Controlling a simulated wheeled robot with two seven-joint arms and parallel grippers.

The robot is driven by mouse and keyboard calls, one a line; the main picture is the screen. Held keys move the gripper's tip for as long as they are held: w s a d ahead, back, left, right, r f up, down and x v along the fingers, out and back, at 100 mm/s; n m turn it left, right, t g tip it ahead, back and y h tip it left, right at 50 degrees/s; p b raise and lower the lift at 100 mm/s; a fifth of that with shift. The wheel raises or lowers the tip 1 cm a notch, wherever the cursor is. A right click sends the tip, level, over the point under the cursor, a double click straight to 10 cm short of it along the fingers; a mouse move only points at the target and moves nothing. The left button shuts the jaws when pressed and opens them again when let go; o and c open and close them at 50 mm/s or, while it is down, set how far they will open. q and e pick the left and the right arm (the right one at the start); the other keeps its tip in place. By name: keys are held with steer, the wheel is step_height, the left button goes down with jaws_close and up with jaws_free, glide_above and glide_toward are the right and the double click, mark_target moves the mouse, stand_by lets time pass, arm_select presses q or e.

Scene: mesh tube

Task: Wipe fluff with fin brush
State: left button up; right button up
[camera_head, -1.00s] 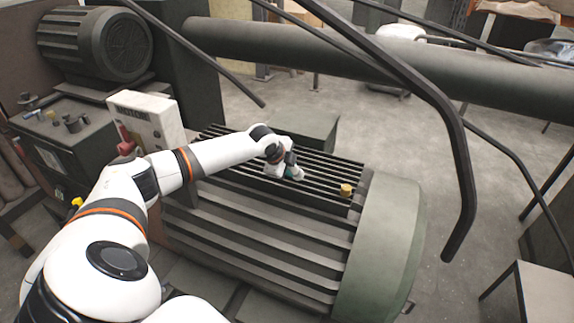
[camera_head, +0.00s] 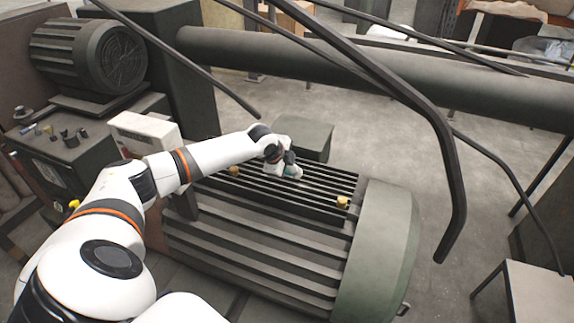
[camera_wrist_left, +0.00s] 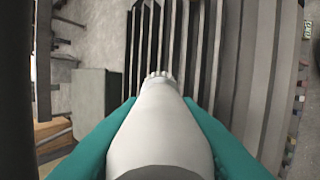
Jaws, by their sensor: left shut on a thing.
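My left gripper (camera_head: 287,170) is over the fins on top of the large motor (camera_head: 385,250), reached from the left. In the left wrist view its teal fingers (camera_wrist_left: 160,104) are shut on the pale fin brush (camera_wrist_left: 160,142), one on each side. The brush's short light bristles (camera_wrist_left: 160,75) point at the dark fins (camera_wrist_left: 172,40); I cannot tell whether they touch. Two small yellow lumps sit on the fins, one right of the gripper (camera_head: 342,202) and one left of it beside my forearm (camera_head: 234,170). I cannot tell whether they are fluff. My right gripper is not in view.
Dark bent rods (camera_head: 440,120) and a thick pipe (camera_head: 350,65) cross above and behind the motor. A box (camera_head: 303,138) stands behind the fins. A smaller motor (camera_head: 90,55) and a white sign box (camera_head: 145,130) are at the left.

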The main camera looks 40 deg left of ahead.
arm_select(q)
steer(key=shift+w+d, duration=0.1)
stand_by(0.3)
steer(key=shift+w+d+y+p, duration=0.3)
steer(key=shift+w+d+p, duration=0.1)
steer(key=shift+d+p, duration=0.05)
steer(key=shift+w+d+f+n+y, duration=0.35)
steer(key=shift+w+d+y, duration=0.25)
steer(key=shift+w+d, duration=0.1)
